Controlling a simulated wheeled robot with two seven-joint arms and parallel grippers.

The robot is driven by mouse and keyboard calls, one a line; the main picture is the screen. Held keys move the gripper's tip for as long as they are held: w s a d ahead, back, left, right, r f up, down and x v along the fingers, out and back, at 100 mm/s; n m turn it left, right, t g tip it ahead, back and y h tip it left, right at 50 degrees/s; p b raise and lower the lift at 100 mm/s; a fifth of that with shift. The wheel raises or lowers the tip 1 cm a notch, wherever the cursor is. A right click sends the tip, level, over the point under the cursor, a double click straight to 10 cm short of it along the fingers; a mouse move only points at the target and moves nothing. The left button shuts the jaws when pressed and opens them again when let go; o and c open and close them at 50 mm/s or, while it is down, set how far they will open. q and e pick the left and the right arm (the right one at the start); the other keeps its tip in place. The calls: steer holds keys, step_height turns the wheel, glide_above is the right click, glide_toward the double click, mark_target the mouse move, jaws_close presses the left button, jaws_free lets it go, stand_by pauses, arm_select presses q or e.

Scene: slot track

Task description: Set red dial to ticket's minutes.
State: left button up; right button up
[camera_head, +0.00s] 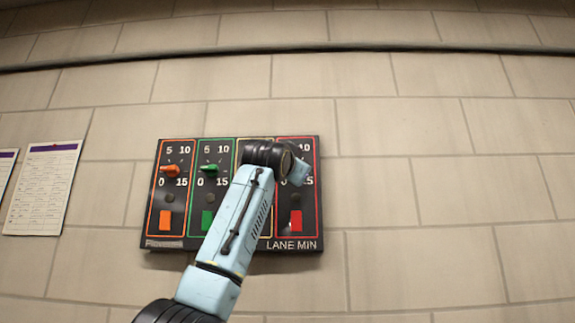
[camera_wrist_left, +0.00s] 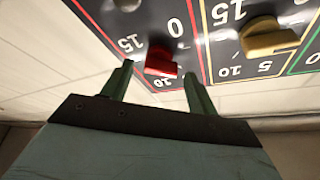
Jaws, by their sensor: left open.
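The red dial (camera_wrist_left: 160,62) shows in the wrist view between the two fingers of my left gripper (camera_wrist_left: 158,72). The fingers are spread, one on each side of the knob, and I see no clear contact. In the head view the left gripper (camera_head: 298,171) is in front of the red-framed panel (camera_head: 316,215) and hides the knob. Which number the red dial points to cannot be told. A ticket sheet (camera_head: 45,187) hangs on the wall at the left; its writing is too small to read. My right gripper is not in view.
The black dial board (camera_head: 150,237) also has an orange dial (camera_head: 171,171), a green dial (camera_head: 209,168) and a yellow dial (camera_wrist_left: 268,37) close beside the red one. My left forearm crosses the board's middle. The wall to the right is bare. Another sheet (camera_head: 6,170) is cut off at the left edge.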

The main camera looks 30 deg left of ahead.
arm_select(q)
steer(key=b+v, duration=0.7)
steer(key=v, duration=0.6)
steer(key=shift+b, duration=0.3)
steer(key=p+x, duration=0.8)
steer(key=x, duration=0.6)
